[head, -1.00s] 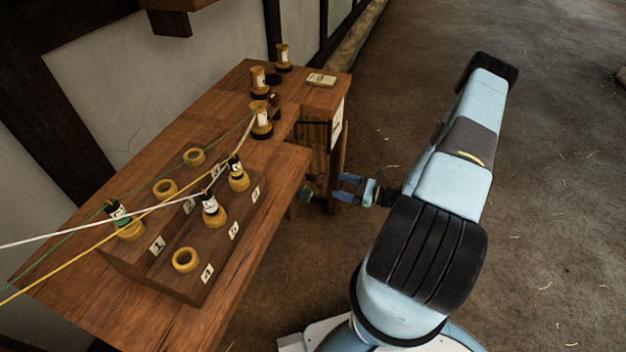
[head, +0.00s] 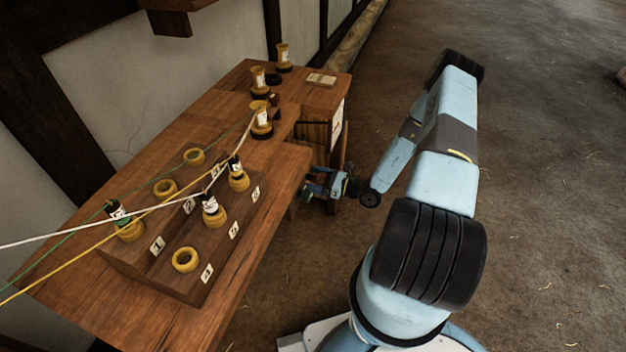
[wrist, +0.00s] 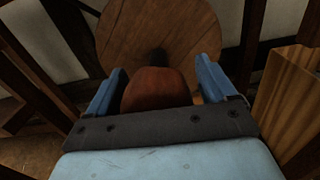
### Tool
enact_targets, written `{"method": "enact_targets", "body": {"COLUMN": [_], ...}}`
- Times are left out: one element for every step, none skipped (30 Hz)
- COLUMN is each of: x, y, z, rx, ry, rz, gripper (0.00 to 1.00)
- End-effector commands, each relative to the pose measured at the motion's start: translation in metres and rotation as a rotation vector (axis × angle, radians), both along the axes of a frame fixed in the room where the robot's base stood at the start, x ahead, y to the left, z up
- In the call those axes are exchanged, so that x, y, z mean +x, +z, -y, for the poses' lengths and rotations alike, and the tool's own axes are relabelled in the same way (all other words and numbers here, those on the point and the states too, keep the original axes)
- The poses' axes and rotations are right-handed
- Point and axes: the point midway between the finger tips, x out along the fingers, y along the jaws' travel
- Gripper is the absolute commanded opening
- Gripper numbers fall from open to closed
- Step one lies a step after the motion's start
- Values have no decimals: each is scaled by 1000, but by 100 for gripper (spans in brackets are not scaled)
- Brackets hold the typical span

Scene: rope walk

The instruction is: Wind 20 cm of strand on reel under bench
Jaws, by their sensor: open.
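In the wrist view a round wooden disc (wrist: 125,35), which looks like the face of the reel, fills the upper middle. A reddish-brown knob (wrist: 157,88) stands out before it, with a dark stem behind. My gripper (wrist: 160,80) is open, with one blue finger on each side of the knob; I cannot tell whether either touches it. In the head view my gripper (head: 309,190) is low beside the bench (head: 240,285), partly at its edge. The reel is not seen there. White (head: 60,234), green and yellow (head: 50,280) strands run over the bench top.
A wooden block (head: 150,280) with numbered tags holds yellow rings and bobbins on the bench. More bobbins (head: 262,120) stand farther back. Dark timbers (wrist: 245,45) and a ribbed wooden piece (wrist: 290,95) flank my gripper. The floor (head: 550,200) right is open.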

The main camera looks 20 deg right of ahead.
Motion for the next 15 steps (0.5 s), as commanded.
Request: {"method": "enact_targets", "body": {"x": [0, 0, 0, 0, 0, 0, 0, 0, 0, 0, 0, 0, 0, 0, 0], "y": [0, 0, 0, 0, 0, 0, 0, 0, 0, 0, 0, 0, 0, 0, 0], "z": [0, 0, 0, 0, 0, 0, 0, 0, 0, 0, 0, 0, 0, 0, 0], "rx": [0, 0, 0, 0, 0, 0, 0, 0, 0, 0, 0, 0, 0, 0, 0], "ry": [0, 0, 0, 0, 0, 0, 0, 0, 0, 0, 0, 0, 0, 0, 0], "rz": [0, 0, 0, 0, 0, 0, 0, 0, 0, 0, 0, 0, 0, 0, 0], "gripper": [84, 84, 82, 79, 76, 72, 69, 66, 62, 60, 57, 53, 50, 47, 43]}}
